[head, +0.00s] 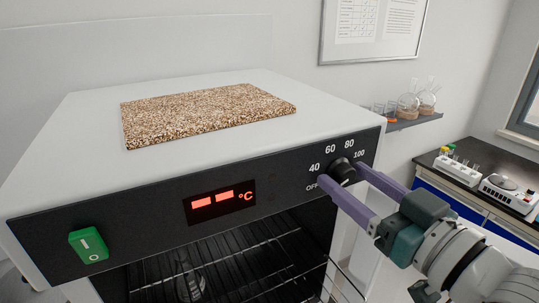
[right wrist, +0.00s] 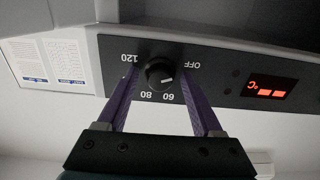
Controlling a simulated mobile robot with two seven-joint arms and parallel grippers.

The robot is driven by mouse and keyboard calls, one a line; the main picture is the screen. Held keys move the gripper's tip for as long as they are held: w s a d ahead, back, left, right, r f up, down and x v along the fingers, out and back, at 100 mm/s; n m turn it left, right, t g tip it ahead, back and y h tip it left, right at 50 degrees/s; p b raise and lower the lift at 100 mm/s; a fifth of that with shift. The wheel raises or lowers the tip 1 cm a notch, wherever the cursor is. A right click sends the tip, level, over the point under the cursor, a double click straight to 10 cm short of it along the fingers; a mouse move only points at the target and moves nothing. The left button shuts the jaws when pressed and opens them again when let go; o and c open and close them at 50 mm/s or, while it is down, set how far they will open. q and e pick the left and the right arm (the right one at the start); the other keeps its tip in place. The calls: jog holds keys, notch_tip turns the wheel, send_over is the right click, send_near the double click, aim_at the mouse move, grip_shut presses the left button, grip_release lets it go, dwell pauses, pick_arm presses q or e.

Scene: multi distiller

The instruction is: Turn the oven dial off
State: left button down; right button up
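The oven dial (head: 343,170) is a round black knob at the right end of the oven's black front panel. It also shows in the right wrist view (right wrist: 159,74), upside down, with a white mark pointing right, between the OFF and 60 labels. My right gripper (head: 341,173) is open, with its two purple fingers on either side of the dial; it also shows in the right wrist view (right wrist: 162,78). A gap shows between each finger and the dial in the wrist view. The 40 label is hidden there. My left gripper is not in view.
The panel carries a lit red display (head: 220,202) and a green switch (head: 88,245). A speckled slab (head: 207,113) lies on the oven's white top. Wire racks (head: 235,275) show below. A shelf with flasks (head: 409,104) and a dark-topped bench (head: 480,165) stand to the right.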

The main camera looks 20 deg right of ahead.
jog(key=s+b, duration=0.1)
jog(key=s, duration=0.2)
jog(key=s+b, duration=0.1)
jog(key=s, duration=0.2)
jog(key=s+b, duration=0.1)
jog(key=s, duration=0.3)
jog(key=shift+d, duration=0.4)
